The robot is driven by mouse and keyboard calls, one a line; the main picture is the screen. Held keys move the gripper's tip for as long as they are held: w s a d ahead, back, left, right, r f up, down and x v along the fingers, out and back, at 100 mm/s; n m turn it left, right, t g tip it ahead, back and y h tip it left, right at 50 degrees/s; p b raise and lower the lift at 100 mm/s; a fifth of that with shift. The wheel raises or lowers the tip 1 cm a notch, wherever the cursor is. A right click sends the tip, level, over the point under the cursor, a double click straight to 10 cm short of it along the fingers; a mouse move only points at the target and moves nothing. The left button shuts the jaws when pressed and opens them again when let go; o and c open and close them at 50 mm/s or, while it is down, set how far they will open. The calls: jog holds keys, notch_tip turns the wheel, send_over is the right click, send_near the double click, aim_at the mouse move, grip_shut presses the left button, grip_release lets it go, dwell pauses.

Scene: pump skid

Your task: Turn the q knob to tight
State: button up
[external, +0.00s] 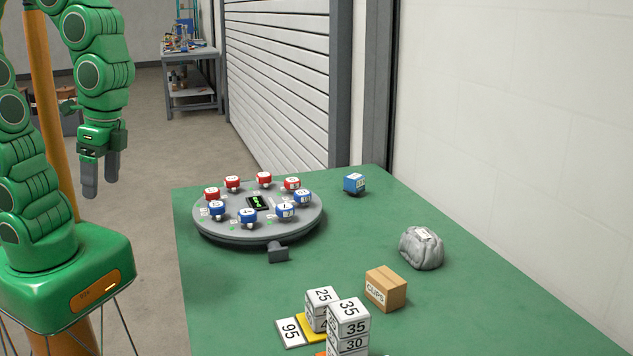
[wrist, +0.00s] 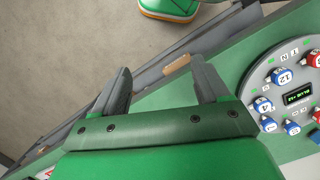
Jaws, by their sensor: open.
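A round grey panel (external: 237,232) stands on the green table with a ring of red knobs (external: 264,179) at the back and blue knobs (external: 247,215) at the front. A small dark display (external: 257,202) with green text sits in its middle. The letters are too small to tell which knob is q. In the wrist view part of the panel (wrist: 251,92) shows at the right edge, with a red knob (wrist: 281,78) and a blue knob (wrist: 263,104). My gripper (external: 101,175) is left of the table, apart from the panel, fingers pointing down. In the wrist view it is open and empty (wrist: 162,80).
On the green table (external: 350,262) are a blue cube (external: 354,184), a grey rock-like lump (external: 421,249), a cardboard box (external: 386,288) and numbered white blocks (external: 348,312). A grey block (external: 278,251) sits at the panel's front. A wall runs along the right.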

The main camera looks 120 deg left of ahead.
jog(key=w+a+n+h, duration=0.1)
jog(key=w+a+n, duration=0.3)
jog(key=w+a, duration=0.2)
jog(key=n+t+h, duration=0.2)
jog(key=n+t, duration=0.1)
jog(key=n, duration=0.9)
send_near(248, 211)
jog(key=f, duration=0.1)
jog(key=shift+h, duration=0.3)
jog(key=shift+x, duration=4)
jog(key=shift+r, duration=0.1)
jog(key=c, duration=1)
jog(key=shift+w, duration=0.1)
jog(key=shift+c, duration=0.2)
